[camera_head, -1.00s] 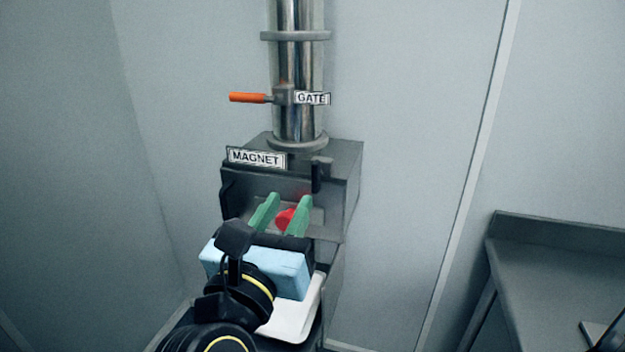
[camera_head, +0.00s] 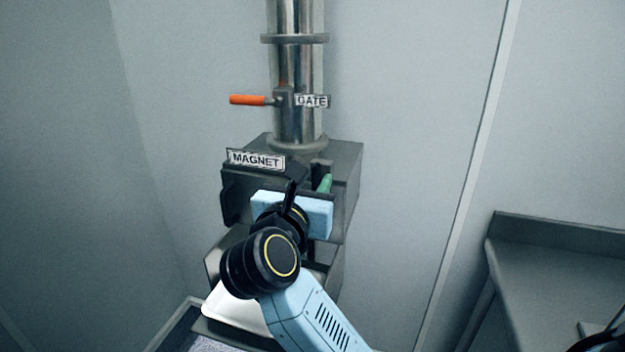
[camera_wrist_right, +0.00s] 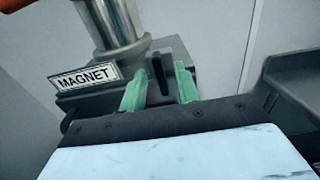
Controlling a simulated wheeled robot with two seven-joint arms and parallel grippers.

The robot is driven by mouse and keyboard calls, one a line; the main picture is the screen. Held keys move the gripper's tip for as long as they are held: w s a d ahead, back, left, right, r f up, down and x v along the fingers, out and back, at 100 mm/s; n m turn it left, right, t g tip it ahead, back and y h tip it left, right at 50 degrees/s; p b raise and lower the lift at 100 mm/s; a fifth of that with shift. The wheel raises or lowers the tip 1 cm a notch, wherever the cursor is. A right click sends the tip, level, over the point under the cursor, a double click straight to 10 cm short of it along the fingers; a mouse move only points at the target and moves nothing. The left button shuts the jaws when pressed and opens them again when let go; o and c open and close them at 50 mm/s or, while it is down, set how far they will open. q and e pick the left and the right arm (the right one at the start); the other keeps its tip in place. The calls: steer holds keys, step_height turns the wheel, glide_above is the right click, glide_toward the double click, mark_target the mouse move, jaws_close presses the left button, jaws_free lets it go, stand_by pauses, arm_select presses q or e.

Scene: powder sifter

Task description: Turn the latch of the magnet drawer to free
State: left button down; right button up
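The magnet drawer housing (camera_head: 345,165) is a dark grey metal box with a white MAGNET label (camera_head: 256,159); the label also shows in the right wrist view (camera_wrist_right: 84,77). The latch, a black upright bar (camera_wrist_right: 158,70), is on the housing's front, right of the label. My right gripper (camera_wrist_right: 160,86) is open, with one green finger on each side of the latch; I cannot tell whether they touch it. In the head view one green fingertip (camera_head: 326,183) shows, and my wrist hides the drawer front and most of the latch. My left gripper is not in view.
A shiny steel pipe (camera_head: 298,75) rises from the housing, with an orange gate handle (camera_head: 248,100) and a GATE label (camera_head: 312,101). A white tray (camera_head: 235,308) is below the housing. A grey bench (camera_head: 555,270) stands at right. Grey walls are close behind.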

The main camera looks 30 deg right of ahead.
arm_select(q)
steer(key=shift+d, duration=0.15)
arm_select(e)
steer(key=shift+w+d, duration=0.3)
steer(key=shift+d, duration=0.05)
steer(key=shift+c, duration=0.3)
jaws_close()
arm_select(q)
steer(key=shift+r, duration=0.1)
